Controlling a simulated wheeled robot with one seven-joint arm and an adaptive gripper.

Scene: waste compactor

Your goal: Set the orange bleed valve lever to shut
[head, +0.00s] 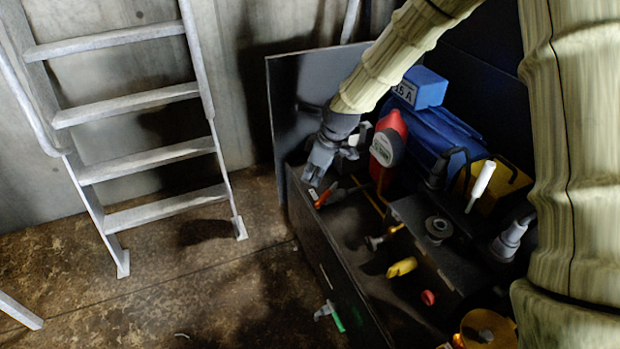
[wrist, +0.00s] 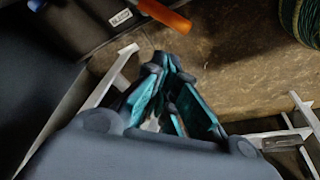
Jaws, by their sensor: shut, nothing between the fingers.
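The orange lever (head: 326,195) sits near the back left corner of the dark compactor housing, just below and right of my gripper (head: 311,178) in the head view. Its orange handle also shows at the top of the wrist view (wrist: 165,15), beyond the fingertips. My gripper's teal-lined fingers (wrist: 172,66) are shut and empty. They appear apart from the lever in the wrist view. The lever's pivot and valve body are not clear in either view, so I cannot tell its exact setting.
A yellow handle (head: 402,267), red knob (head: 428,297) and green-handled valve (head: 331,315) are nearer.

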